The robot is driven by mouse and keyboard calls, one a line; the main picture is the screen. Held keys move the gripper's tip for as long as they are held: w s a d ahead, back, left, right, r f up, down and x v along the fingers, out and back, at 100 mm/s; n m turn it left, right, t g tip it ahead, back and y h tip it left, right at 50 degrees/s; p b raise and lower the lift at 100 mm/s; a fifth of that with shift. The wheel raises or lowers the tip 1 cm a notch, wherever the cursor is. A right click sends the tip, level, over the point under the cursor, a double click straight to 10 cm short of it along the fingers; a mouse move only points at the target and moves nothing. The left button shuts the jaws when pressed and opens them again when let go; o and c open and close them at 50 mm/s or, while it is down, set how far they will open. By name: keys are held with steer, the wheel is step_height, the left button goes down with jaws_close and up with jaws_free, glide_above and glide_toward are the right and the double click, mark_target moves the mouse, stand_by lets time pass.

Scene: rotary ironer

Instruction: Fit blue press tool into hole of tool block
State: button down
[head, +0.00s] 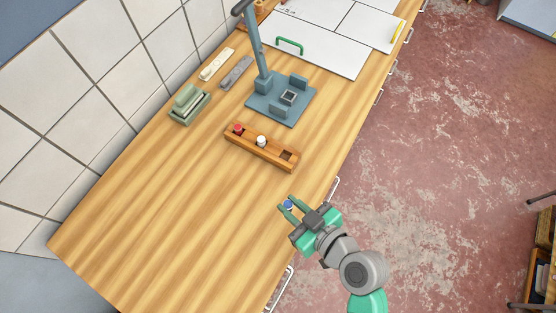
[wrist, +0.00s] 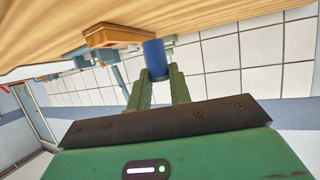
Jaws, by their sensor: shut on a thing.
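My gripper (head: 287,204) is at the lower right of the bench in the head view, shut on the blue press tool (head: 289,205). In the wrist view the blue press tool (wrist: 155,58) is a blue cylinder between the fingertips. The wooden tool block (head: 270,151) lies on the bench, up and left of my gripper. It holds a red-topped tool (head: 238,128) at its left end and a white-topped tool (head: 261,141) near its middle. A dark square hole (head: 287,155) shows empty at its right end. The block also shows in the wrist view (wrist: 113,34), its holes hidden.
A blue-grey press stand (head: 281,107) stands behind the tool block. A green holder (head: 190,105) and two flat bars (head: 236,73) lie near the tiled wall. A white board with a green handle (head: 290,45) is further back. The bench left of my gripper is clear.

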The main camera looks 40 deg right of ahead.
steer(key=w+d+p, duration=0.1)
steer(key=w+d, duration=0.2)
steer(key=w+d+f+p, duration=0.1)
steer(key=w+d, duration=0.6)
steer(key=w, duration=0.1)
steer(key=shift+w+d+f+p, duration=0.15)
steer(key=shift+d+p, duration=0.15)
steer(key=shift+p, duration=0.1)
steer(key=f, duration=0.4)
steer(key=shift+w+d+p, duration=0.15)
steer(key=shift+w+p, duration=0.05)
steer(key=shift+p, duration=0.1)
steer(key=c, duration=1.6)
jaws_free()
steer(key=o, duration=0.3)
steer(key=shift+s+f, duration=0.1)
steer(key=shift+s, duration=0.05)
steer(key=shift+r, duration=0.2)
steer(key=b+v, duration=0.1)
steer(key=v, duration=1.1)
steer(key=shift+b, duration=0.3)
